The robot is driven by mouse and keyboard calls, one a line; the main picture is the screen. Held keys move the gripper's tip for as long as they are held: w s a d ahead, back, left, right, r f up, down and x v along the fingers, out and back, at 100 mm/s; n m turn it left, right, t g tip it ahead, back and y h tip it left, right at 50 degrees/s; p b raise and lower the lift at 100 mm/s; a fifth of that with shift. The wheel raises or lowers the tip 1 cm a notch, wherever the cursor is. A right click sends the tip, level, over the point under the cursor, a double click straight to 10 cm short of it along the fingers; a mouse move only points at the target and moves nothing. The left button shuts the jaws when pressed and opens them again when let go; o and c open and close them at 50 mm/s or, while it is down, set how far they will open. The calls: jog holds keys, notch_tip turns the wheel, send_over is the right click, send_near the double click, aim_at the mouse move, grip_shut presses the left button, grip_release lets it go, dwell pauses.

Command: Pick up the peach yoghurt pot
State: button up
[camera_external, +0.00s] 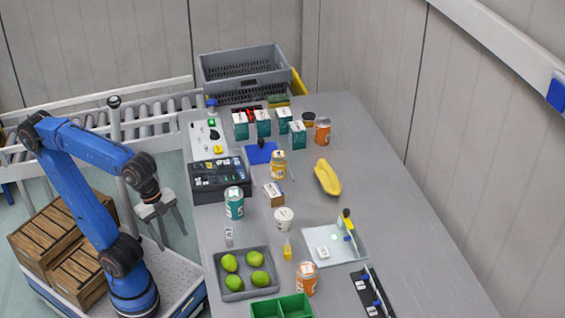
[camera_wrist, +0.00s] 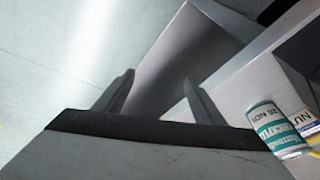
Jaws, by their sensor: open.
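A small white pot (camera_external: 284,219) stands upright near the middle of the grey table, and it looks like the yoghurt pot. Its label is too small to read, so I cannot tell if it is peach. My gripper (camera_external: 163,232) is open and empty, off the table's left edge, well left of the pot. In the wrist view the spread fingers of my gripper (camera_wrist: 158,77) have nothing between them. The pot is not in the wrist view.
A teal tin (camera_external: 234,203) stands between my gripper and the pot; it also shows in the wrist view (camera_wrist: 272,128). A small carton (camera_external: 274,194) stands behind the pot. A grey tray (camera_external: 223,288) of limes lies in front.

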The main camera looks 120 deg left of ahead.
jog(key=w+a+r+m, duration=0.1)
jog(key=w+r, duration=0.1)
jog(key=r, duration=0.1)
jog(key=w+a+r+m, duration=0.1)
jog(key=w+r, duration=0.2)
jog(key=w+a+r+m+g, duration=0.1)
jog(key=w+r, duration=0.2)
jog(key=shift+w+a+m, duration=0.2)
jog(key=shift+a+m, duration=0.15)
jog(key=shift+m, duration=0.05)
jog(key=w+a+r+m, duration=0.4)
jog(key=w+a+r, duration=0.1)
jog(key=w+r, duration=0.25)
notch_tip(320, 180, up, 5)
jog(key=m+g+h, duration=0.2)
jog(key=m+g, duration=0.1)
jog(key=m, duration=0.6)
send_over(284, 213)
jog(key=a, duration=0.1)
jog(key=f, duration=0.7)
jog(key=d+f, duration=0.1)
jog(key=f, duration=0.3)
jog(key=shift+s, duration=0.35)
jog(key=f, duration=0.4)
jog(key=shift+w+f, duration=0.2)
jog(key=shift+w, duration=0.2)
jog(key=shift+f, duration=0.55)
jog(key=c, duration=1.1)
